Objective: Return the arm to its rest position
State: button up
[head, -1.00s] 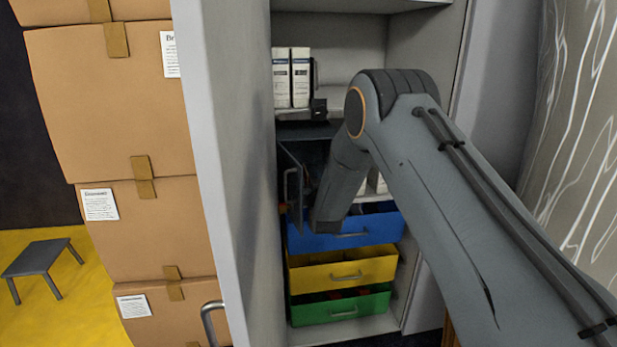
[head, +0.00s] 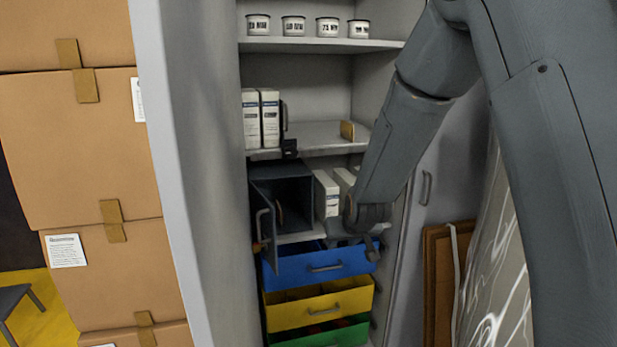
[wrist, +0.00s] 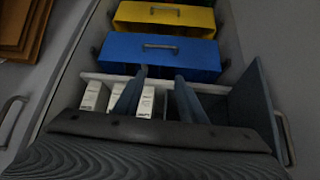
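My arm reaches in from the right in the head view, bent at the elbow. My gripper (head: 360,238) hangs in front of the cabinet, over the right part of the blue drawer (head: 318,265). In the wrist view its two fingers (wrist: 160,78) stand apart with nothing held between them. White cartons (wrist: 146,100) show behind and beside the fingers on the shelf, and I see no clear contact. The dark box (head: 286,185) on that shelf has its door (head: 264,222) swung open.
The yellow drawer (head: 318,305) and green drawer (head: 322,335) also stick out below. Shelves above hold white cartons (head: 261,120) and labelled cups (head: 293,27). Stacked cardboard boxes (head: 75,150) stand left of the cabinet side panel. Brown boards (head: 445,270) lean at the right.

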jog(key=s+d+r+g, duration=0.1)
jog(key=s+d+g, duration=0.1)
jog(key=s, duration=0.9)
jog(key=s+d+r+m+g+p, duration=0.1)
jog(key=s+d+g, duration=0.2)
jog(key=s, duration=0.8)
jog(key=s+d+m+g+h+p, duration=0.1)
jog(key=s+d+g, duration=0.2)
jog(key=s, duration=0.8)
jog(key=shift+s+d+r, duration=0.3)
jog(key=shift+d+r, duration=0.1)
jog(key=shift+d, duration=0.6)
